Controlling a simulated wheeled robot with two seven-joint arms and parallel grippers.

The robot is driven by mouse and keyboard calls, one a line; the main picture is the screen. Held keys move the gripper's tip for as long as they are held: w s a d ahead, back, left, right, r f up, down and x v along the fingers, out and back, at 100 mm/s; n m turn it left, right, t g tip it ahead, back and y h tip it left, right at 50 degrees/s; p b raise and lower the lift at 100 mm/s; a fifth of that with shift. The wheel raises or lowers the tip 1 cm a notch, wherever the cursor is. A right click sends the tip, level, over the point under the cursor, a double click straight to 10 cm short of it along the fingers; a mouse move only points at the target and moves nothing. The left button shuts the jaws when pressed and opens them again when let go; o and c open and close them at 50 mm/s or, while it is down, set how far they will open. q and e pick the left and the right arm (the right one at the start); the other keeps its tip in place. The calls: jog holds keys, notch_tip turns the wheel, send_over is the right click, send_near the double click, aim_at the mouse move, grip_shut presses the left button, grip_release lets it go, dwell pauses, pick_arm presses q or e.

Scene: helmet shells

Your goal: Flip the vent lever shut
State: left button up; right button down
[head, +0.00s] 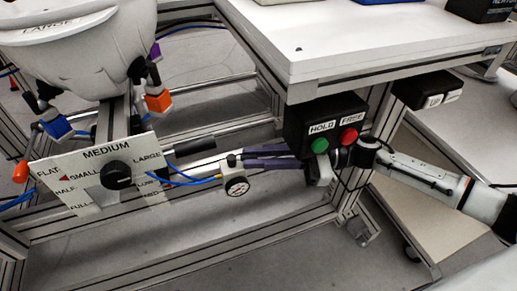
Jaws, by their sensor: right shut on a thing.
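A small white valve fitting (232,160) with a round dial gauge (237,186) sits below the table on the lower frame. A blue tube runs into it from the left. My right gripper (245,158) reaches in from the right with long purple fingers, just below a button box. Its fingertips are at the right side of the fitting, closed on a small part there. That part, apparently the vent lever, is mostly hidden by the fingertips, so its angle cannot be told. My left gripper is not in view.
A button box (323,122) marked HOLD and FREE hangs right above my right gripper. A dial panel (83,176) with a black knob stands at left. A white helmet shell (85,55) sits at upper left among coloured clamps. A white table (375,35) overhangs.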

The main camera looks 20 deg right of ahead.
aim_at(233, 161)
jog(key=s+m+t+h+p, duration=0.1)
jog(key=m+t+p, duration=0.1)
jog(key=t+p, duration=0.1)
jog(key=s+a+m+t+h+p, duration=0.1)
jog(key=m+t+h+p, duration=0.1)
jog(key=t+p, duration=0.1)
jog(key=s+m+t+h+p, duration=0.1)
jog(key=m+t+h+p, duration=0.1)
jog(key=p, duration=0.3)
jog(key=shift+a+r+m+t+p, duration=0.25)
jog(key=shift+a+m+t+p, duration=0.05)
jog(key=shift+a+m+t, duration=0.1)
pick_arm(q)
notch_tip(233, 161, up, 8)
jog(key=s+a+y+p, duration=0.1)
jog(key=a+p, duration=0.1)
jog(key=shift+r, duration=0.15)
pick_arm(e)
jog(key=shift+s+a+f+m+t+h, duration=0.1)
jog(key=shift+a+m+t+h, duration=0.05)
jog(key=shift+m+t+h, duration=0.4)
jog(key=shift+s+a+f+m+t+h, duration=0.1)
jog(key=shift+s+a+m+t+h, duration=0.15)
jog(key=shift+h, duration=0.55)
jog(key=shift+a+m+t+h, duration=0.1)
jog(key=shift+m+t+h, duration=0.35)
jog(key=shift+h, duration=0.2)
jog(key=shift+m+h, duration=0.25)
jog(key=shift+h, duration=0.05)
